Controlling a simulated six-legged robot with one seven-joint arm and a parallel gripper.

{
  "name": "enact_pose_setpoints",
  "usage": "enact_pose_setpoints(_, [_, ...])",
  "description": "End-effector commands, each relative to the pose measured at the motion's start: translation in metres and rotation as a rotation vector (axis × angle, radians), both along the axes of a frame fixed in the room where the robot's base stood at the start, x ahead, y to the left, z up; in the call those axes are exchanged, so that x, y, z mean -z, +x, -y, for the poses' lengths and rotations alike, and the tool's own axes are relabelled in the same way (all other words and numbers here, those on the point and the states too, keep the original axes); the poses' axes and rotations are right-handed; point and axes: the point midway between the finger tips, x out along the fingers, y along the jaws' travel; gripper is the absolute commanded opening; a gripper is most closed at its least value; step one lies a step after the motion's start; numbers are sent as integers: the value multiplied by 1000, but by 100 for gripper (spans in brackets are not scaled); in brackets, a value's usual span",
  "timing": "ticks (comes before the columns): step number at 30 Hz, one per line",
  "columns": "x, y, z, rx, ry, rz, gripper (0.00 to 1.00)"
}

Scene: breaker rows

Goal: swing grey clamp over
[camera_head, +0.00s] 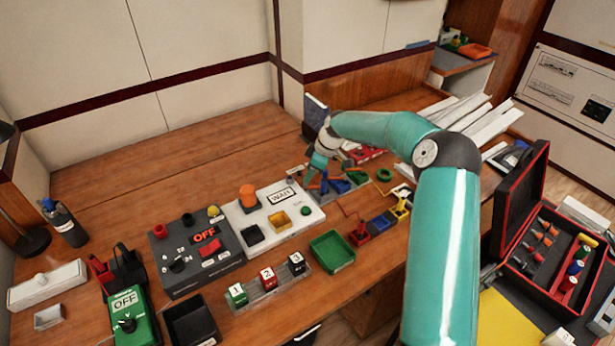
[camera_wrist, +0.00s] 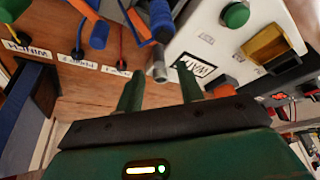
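My gripper (camera_wrist: 160,74) is open in the wrist view, with its two green fingers apart. A grey cylindrical tip (camera_wrist: 159,71) on a blue lever (camera_wrist: 161,18) shows between the fingertips; I cannot tell if they touch it. This may be part of the grey clamp, but the picture does not make that certain. In the head view my gripper (camera_head: 309,180) is low over the blue clamp-like parts (camera_head: 327,186) right of the white WAIT panel. My arm hides part of that spot.
The white WAIT panel (camera_head: 252,232) with buttons is close left of my gripper. A dark OFF box (camera_head: 183,262), a green tray (camera_head: 332,251) and numbered blocks 1, 2, 3 stand nearer the front. In the wrist view, labelled wires (camera_wrist: 77,45) run on the wooden surface.

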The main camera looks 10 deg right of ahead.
Motion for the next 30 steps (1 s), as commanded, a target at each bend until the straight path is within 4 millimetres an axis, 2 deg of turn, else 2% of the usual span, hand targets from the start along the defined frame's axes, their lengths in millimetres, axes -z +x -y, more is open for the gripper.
enact_pose_setpoints(1, [-12,-1,5,2,-2,4,37])
enact_pose_setpoints(9, [-67,-11,26,3,-2,4,37])
enact_pose_setpoints(15, [-92,-15,35,0,-1,3,37])
enact_pose_setpoints(30, [-97,-16,37,0,0,1,37])
